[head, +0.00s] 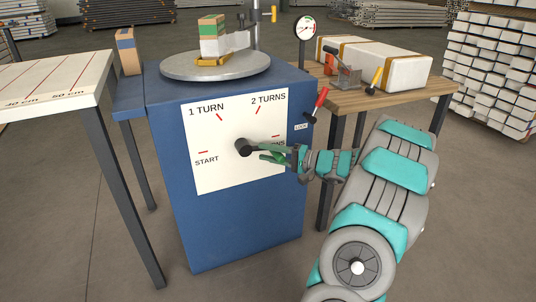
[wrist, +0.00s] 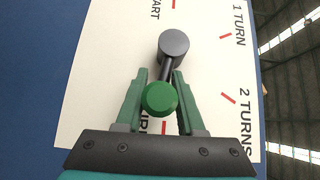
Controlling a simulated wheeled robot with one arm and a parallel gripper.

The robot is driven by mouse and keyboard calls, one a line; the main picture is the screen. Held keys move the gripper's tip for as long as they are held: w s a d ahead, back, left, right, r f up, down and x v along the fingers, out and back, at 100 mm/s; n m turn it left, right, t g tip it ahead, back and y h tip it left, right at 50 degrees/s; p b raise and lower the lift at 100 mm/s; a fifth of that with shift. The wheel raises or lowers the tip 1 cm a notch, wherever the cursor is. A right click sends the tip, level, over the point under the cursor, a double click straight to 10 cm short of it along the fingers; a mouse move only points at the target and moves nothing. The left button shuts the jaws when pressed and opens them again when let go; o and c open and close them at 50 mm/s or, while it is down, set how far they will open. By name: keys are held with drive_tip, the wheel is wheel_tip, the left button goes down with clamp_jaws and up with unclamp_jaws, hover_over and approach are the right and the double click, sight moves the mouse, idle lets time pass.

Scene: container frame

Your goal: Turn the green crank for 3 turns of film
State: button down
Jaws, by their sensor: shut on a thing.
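The green crank (wrist: 160,98) stands on the white dial panel (head: 215,172) on the front of a blue cabinet (head: 225,235). Its dark hub (head: 243,147) is at the panel's middle. Its arm points right in the head view, towards the red mark beside a partly hidden label ending in "NS". START, 1 TURN and 2 TURNS are readable. My gripper (head: 272,155) is shut on the crank; its green fingers (wrist: 156,103) flank the green knob in the wrist view. In the head view the fingers mostly hide the knob.
A red-handled lock lever (head: 318,104) is at the cabinet's right edge, above my wrist. A wooden table (head: 435,87) with a white strapped package (head: 375,67) stands right, a measuring table (head: 50,85) left.

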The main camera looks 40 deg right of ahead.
drive_tip(key=shift+f, duration=0.25)
drive_tip(key=shift+r+b, duration=0.3)
drive_tip(key=shift+b, duration=0.4)
drive_tip(key=shift+d+r+n+h, duration=0.1)
drive_tip(key=shift+r+n+h, duration=0.2)
drive_tip(key=shift+n, duration=0.1)
drive_tip(key=shift+s, duration=0.1)
drive_tip(key=c, duration=0.6)
unclamp_jaws()
drive_tip(key=shift+r, duration=0.1)
drive_tip(key=v, duration=0.7)
drive_tip(key=shift+s+d, duration=0.3)
